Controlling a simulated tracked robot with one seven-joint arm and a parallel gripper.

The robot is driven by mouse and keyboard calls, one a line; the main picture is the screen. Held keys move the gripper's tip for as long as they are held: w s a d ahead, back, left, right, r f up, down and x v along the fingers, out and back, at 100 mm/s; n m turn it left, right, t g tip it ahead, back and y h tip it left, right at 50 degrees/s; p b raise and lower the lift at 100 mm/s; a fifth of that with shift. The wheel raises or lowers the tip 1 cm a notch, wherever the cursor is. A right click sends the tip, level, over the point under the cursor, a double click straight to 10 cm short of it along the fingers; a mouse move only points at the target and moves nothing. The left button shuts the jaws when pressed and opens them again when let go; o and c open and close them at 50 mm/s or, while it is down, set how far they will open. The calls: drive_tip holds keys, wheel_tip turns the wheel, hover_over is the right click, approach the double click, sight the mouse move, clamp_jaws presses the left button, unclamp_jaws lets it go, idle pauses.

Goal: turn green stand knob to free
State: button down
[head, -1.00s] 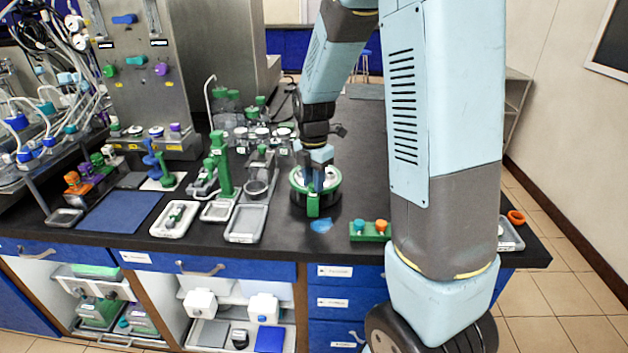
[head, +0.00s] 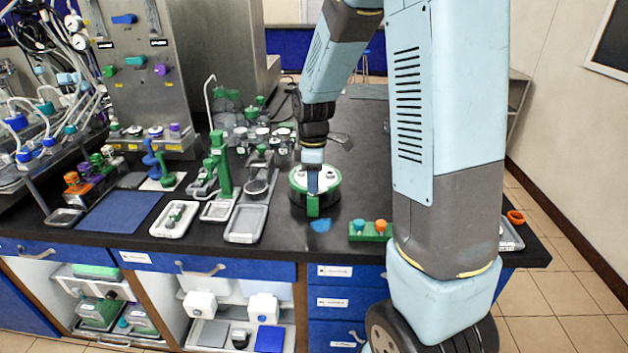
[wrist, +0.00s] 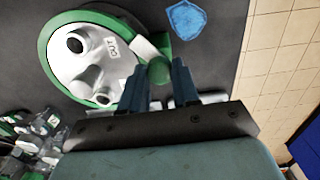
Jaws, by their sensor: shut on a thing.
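The round stand (head: 331,203) has a green rim and a pale top with ports, and stands on the black bench. The same stand shows in the wrist view (wrist: 55,50), with a white label on its top. A rounded green knob (wrist: 159,70) sits at the edge of the stand. My gripper (wrist: 158,80) has its two blue fingers on either side of the knob, shut on it. In the head view my gripper (head: 313,184) points down at the stand's near side, and the fingers partly hide that area. I cannot read the knob's setting.
A blue badge-shaped patch (head: 320,225) lies on the bench near the stand. A green block with blue and orange knobs (head: 369,231) is to the right. Grey trays (head: 246,224) and a tall green stand (head: 221,165) are to the left. Bottles crowd behind.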

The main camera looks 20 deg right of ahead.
drive_tip(key=m, duration=0.3)
drive_tip(key=shift+m, duration=2.1)
drive_tip(key=c, duration=0.8)
unclamp_jaws()
drive_tip(key=shift+r, duration=0.1)
wheel_tip(320, 180, up, 14)
drive_tip(key=shift+f, duration=0.25)
